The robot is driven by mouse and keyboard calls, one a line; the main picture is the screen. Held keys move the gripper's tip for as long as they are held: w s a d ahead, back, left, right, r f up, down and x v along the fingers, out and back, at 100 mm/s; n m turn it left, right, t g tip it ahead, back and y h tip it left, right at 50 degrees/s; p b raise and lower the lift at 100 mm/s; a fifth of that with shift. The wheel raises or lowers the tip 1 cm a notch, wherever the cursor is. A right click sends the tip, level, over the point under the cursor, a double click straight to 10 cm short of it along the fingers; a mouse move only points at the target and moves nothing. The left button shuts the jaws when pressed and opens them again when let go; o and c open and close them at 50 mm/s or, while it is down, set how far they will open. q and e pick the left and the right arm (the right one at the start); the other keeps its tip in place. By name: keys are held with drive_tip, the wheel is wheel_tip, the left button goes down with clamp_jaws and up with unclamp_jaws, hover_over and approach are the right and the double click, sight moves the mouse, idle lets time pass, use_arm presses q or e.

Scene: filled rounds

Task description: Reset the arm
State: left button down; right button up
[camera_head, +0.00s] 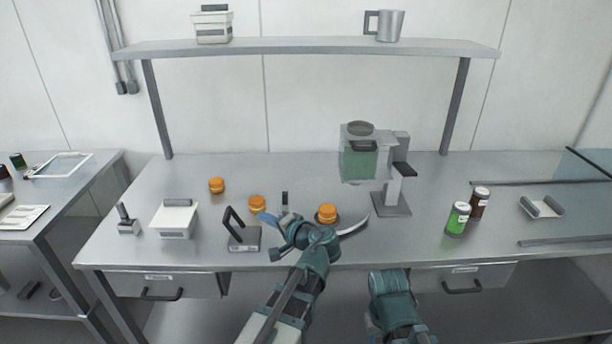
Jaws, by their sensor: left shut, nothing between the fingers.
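My left arm reaches up from the bottom middle over the front of the table (285,170). My left gripper (267,218) is shut and empty, pointing left just in front of the middle orange-brown round (257,202). Whether it touches anything is hard to tell. My right arm shows at the bottom, right of centre, bent low in front of the table edge; its gripper is not visible.
Other rounds (216,185) (328,211) sit left and right of the middle one. A black-handled press (244,239) stands close to my left gripper. A grey machine (393,203), jars (458,219) and a white container (174,221) stand around. A shelf (300,46) spans above.

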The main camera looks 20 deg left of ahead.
use_arm(q)
drive_tip(key=s+d+f+g+h, duration=0.4)
drive_tip(key=s+d+f+h, duration=0.2)
drive_tip(key=d, duration=0.5)
drive_tip(key=s+d+f+g+h, duration=0.4)
drive_tip(key=s+d+f, duration=0.6)
drive_tip(key=s, duration=0.3)
drive_tip(key=shift+d+f+m+h, duration=0.2)
drive_tip(key=shift+d+m+h, duration=0.1)
drive_tip(key=shift+d+h, duration=0.55)
